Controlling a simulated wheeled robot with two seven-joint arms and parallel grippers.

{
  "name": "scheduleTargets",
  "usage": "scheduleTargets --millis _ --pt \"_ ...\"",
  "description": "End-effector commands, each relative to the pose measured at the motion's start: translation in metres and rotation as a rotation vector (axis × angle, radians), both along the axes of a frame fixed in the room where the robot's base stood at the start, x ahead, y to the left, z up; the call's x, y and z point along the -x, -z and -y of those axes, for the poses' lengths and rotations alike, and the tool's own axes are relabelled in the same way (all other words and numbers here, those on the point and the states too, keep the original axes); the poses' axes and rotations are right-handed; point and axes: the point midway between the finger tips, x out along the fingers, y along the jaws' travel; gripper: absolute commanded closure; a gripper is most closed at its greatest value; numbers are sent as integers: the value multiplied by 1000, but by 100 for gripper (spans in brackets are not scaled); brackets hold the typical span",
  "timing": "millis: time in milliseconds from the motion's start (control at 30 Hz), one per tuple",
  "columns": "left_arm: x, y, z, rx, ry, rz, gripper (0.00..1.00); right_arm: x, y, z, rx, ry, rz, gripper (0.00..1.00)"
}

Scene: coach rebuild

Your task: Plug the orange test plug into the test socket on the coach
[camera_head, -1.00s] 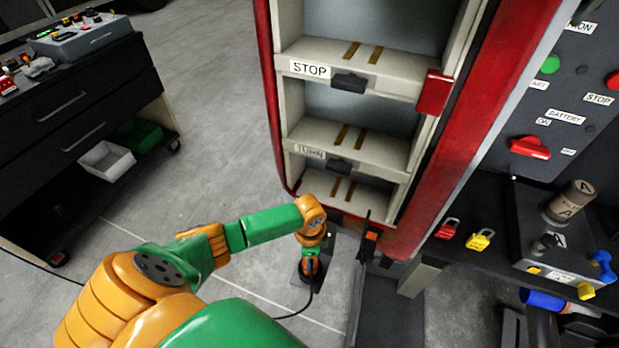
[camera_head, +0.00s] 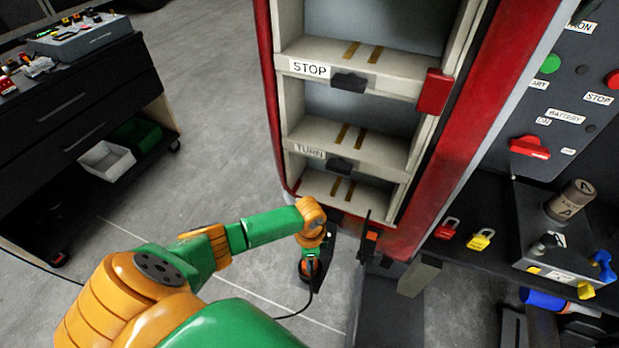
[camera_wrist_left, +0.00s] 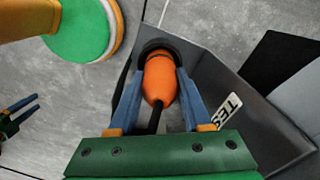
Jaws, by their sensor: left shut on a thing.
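My left gripper (camera_wrist_left: 158,105) is shut on the orange test plug (camera_wrist_left: 159,80), one blue finger on each side of it. The plug's far end meets a round black ring (camera_wrist_left: 158,46) on a dark sloped panel (camera_wrist_left: 195,62), beside a partly hidden label starting "TES" (camera_wrist_left: 229,108). I cannot tell how deep the plug sits. In the head view my left gripper (camera_head: 309,268) is low, left of the coach's (camera_head: 428,185) lower end, and the plug is hard to make out. My right gripper (camera_wrist_left: 22,110) shows small at the left wrist view's edge, its fingers apart.
A black cable (camera_head: 308,305) runs from the left gripper across the floor to the left. A dark workbench (camera_head: 80,100) stands at the left. A black ledge with a red padlock (camera_head: 447,228) and a yellow padlock (camera_head: 480,239) is at the right.

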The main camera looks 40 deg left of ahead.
Motion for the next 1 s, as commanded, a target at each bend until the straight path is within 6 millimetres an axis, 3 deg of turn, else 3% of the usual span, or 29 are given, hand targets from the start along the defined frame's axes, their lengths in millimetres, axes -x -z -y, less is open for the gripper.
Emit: scheduleTargets --millis 1000 --pt "0 0 0 0 0 0 100 0 -5 0 0 0 0 50"
